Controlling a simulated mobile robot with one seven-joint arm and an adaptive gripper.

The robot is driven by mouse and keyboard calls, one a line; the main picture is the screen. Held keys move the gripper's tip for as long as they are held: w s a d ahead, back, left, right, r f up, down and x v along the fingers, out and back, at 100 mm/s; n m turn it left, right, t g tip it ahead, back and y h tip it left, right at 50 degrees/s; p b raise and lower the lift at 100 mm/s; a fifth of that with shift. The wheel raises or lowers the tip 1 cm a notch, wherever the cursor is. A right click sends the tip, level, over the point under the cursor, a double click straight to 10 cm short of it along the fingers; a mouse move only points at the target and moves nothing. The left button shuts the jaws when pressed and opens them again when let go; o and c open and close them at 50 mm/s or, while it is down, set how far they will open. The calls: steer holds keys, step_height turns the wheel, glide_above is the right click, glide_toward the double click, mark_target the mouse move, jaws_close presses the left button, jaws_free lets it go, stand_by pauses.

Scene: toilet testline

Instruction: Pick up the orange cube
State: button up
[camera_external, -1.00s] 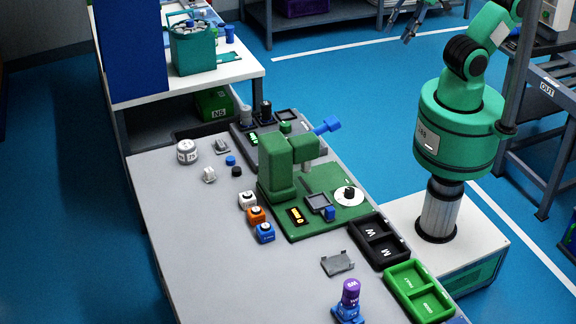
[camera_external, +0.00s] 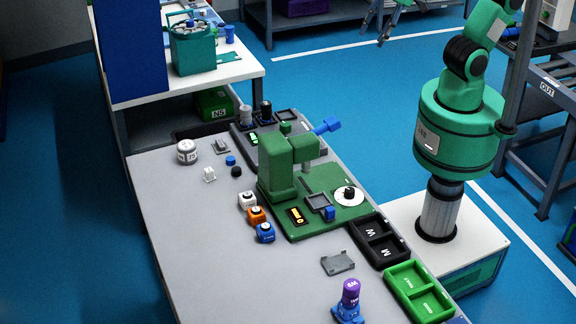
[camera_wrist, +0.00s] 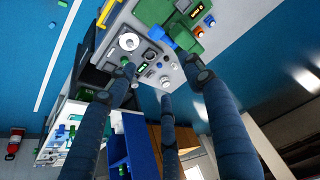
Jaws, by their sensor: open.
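The orange cube (camera_external: 256,215) sits on the grey worktable in the external view, in a short row between a white cube (camera_external: 247,200) and a blue cube (camera_external: 265,233). It touches or nearly touches both neighbours. In the wrist view a small orange block (camera_wrist: 199,32) near the green machine appears to be the same cube. My gripper (camera_external: 391,20) is at the top edge of the external view, partly cut off, far from the cube. In the wrist view its dark fingers (camera_wrist: 160,75) are spread, with nothing held between them.
A green press (camera_external: 285,165) with a blue handle stands right of the cubes. Black trays (camera_external: 378,241) and green trays (camera_external: 418,291) line the table's right edge. A purple-topped item (camera_external: 350,293) stands at the front.

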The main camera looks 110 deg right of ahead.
steer(key=w+a+f+m, duration=0.15)
steer(key=w+f, duration=0.35)
steer(key=w, duration=0.7)
steer(key=w+a+f+m, duration=0.1)
steer(key=w+a+f, duration=0.3)
steer(key=w, duration=0.8)
steer(key=w+a+f, duration=0.2)
steer(key=w+f, duration=0.3)
steer(key=f, duration=0.3)
steer(key=w+a+f, duration=0.3)
steer(key=w+f, duration=0.2)
steer(key=f, duration=0.3)
steer(key=w+a+f+m+g+h, duration=0.1)
steer(key=w+a+f, duration=0.1)
steer(key=w+f, duration=0.3)
step_height(320, 180, down, 4)
steer(key=shift+w+a+r, duration=0.15)
steer(key=shift+w+r, duration=0.1)
steer(key=shift+f, duration=0.1)
steer(key=b, duration=0.1)
glide_above(257, 210)
steer(key=s, duration=0.2)
steer(key=shift+a+f, duration=0.2)
steer(key=shift+f, duration=1.75)
steer(key=shift+a+f, duration=0.15)
steer(key=shift+f, duration=1.75)
